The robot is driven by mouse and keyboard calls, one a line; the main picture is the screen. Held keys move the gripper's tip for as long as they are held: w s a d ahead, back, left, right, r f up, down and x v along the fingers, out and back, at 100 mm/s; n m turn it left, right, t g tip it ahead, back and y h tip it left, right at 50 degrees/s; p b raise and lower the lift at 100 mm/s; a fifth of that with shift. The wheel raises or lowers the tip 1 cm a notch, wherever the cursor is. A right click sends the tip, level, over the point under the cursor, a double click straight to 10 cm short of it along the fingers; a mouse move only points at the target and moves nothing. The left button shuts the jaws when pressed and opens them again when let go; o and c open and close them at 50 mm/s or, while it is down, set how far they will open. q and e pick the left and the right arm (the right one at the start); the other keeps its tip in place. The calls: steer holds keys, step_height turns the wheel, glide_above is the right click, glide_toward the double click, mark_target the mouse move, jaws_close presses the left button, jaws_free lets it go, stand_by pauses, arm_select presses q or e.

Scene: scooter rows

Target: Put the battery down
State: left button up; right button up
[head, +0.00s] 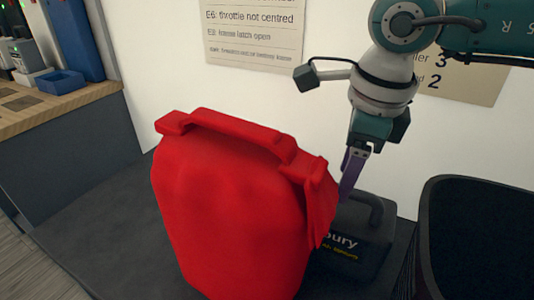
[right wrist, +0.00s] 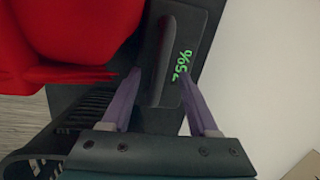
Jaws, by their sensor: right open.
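The battery (head: 352,262) is a black box with a top handle. It stands upright on the dark grey mat (head: 95,225), behind and right of a red bag that hides its left part. My right gripper (head: 347,185) is over it, with purple fingers pointing down. In the right wrist view, the open fingers (right wrist: 160,76) are on either side of the battery's handle (right wrist: 160,50), with gaps visible. A green percent figure shows on the battery's top. My left gripper is in neither view.
The tall red bag (head: 225,200) stands close beside the battery and fills the middle. A black bin (head: 478,187) stands at the right. A wooden bench (head: 62,107) with a blue tray (head: 60,82) is at the left. A white wall with signs is close behind.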

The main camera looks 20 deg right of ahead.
mark_target(335, 216)
steer(key=f, duration=0.4)
steer(key=shift+w+b, duration=0.25)
steer(key=shift+b, duration=0.15)
steer(key=shift+d, duration=0.1)
jaws_close()
stand_by(0.8)
